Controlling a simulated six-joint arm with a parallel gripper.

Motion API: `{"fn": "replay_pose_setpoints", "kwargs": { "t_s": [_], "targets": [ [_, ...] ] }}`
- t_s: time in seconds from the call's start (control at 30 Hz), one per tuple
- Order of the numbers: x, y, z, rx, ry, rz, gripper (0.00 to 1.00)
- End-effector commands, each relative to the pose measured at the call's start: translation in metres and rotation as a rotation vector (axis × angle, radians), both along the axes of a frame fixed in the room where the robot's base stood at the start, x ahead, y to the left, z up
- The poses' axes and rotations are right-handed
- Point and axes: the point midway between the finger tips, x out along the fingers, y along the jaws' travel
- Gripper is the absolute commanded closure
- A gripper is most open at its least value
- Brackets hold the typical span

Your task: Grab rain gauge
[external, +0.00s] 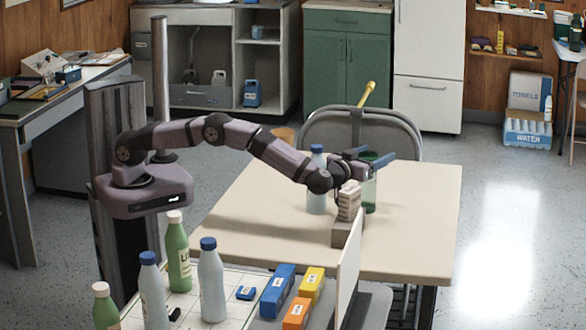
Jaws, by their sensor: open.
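My gripper (370,158) is open at the upper part of this cylinder. I cannot tell whether the fingers touch it or are around it. A yellow-tipped stick (367,94) rises behind my gripper; its lower end is hidden.
A pale bottle with a blue cap (317,190) stands left of my gripper. A small beige box (348,203) sits on a grey block (347,233) in front. Several bottles and coloured boxes (278,290) fill the near white surface beside an upright white panel (349,268). The table's right side (425,215) is clear.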

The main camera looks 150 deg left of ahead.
Motion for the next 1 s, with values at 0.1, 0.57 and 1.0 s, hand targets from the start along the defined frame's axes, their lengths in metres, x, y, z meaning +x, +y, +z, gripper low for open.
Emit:
{"fn": "replay_pose_setpoints", "kwargs": {
  "t_s": [0.1,0.57,1.0],
  "targets": [
    [-0.003,0.007,0.000,0.000,0.001,0.000,0.35],
    [-0.003,0.009,0.000,-0.001,0.002,-0.001,0.78],
    [-0.003,0.009,0.010,0.001,0.000,-0.001,0.88]
  ]
}}
